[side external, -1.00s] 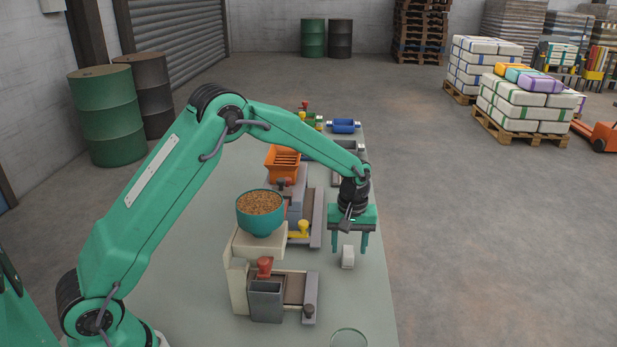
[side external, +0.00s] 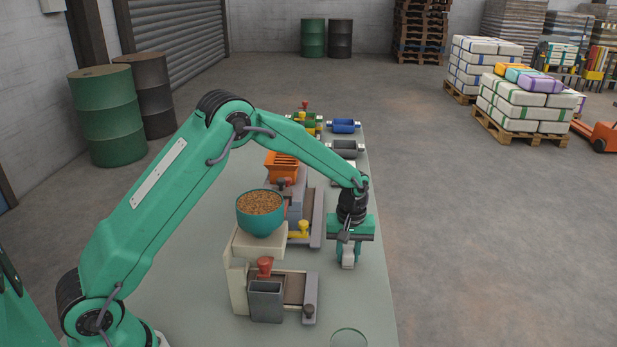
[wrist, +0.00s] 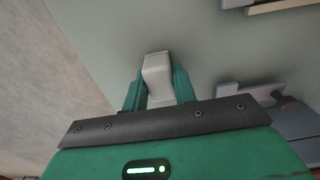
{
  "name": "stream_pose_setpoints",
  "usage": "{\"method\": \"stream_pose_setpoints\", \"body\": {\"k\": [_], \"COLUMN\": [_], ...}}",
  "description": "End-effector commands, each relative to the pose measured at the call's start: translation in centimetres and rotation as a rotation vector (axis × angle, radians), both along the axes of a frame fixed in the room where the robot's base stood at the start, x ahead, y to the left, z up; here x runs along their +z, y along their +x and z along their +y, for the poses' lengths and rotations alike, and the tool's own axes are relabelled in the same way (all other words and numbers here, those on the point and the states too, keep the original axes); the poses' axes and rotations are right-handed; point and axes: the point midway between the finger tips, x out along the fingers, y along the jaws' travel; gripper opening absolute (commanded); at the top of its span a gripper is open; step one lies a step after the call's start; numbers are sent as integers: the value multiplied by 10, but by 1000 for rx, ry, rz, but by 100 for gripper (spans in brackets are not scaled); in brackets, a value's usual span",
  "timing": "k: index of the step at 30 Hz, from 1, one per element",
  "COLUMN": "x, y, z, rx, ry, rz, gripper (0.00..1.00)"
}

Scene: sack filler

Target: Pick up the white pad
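The white pad (side external: 348,261) is a small pale block on the grey-green table, right of the machine with the grain bowl. My gripper (side external: 348,254) is down over it, with a green finger on each side. In the wrist view the pad (wrist: 157,76) sits between the two fingertips of my gripper (wrist: 158,88), which press close against its sides. The pad's far end sticks out past the fingers. It appears still at table level; I cannot tell whether it is lifted at all.
A teal bowl of grain (side external: 260,212) stands on a cream block left of my gripper. A grey hopper (side external: 266,300) and slide lie in front. An orange bin (side external: 283,165) and a blue roller (side external: 344,126) are farther back. A clear round rim (side external: 348,339) shows at the front edge.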

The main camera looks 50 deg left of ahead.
Motion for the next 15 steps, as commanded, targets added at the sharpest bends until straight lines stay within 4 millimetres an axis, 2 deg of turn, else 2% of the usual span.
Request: {"method": "stream_pose_setpoints", "body": {"k": [1, 2, 15], "x": [0, 0, 6], "y": [0, 0, 0], "z": [0, 0, 0], "rx": [0, 0, 0], "ry": [0, 0, 0], "rz": [0, 0, 0], "gripper": [10, 5, 4]}}
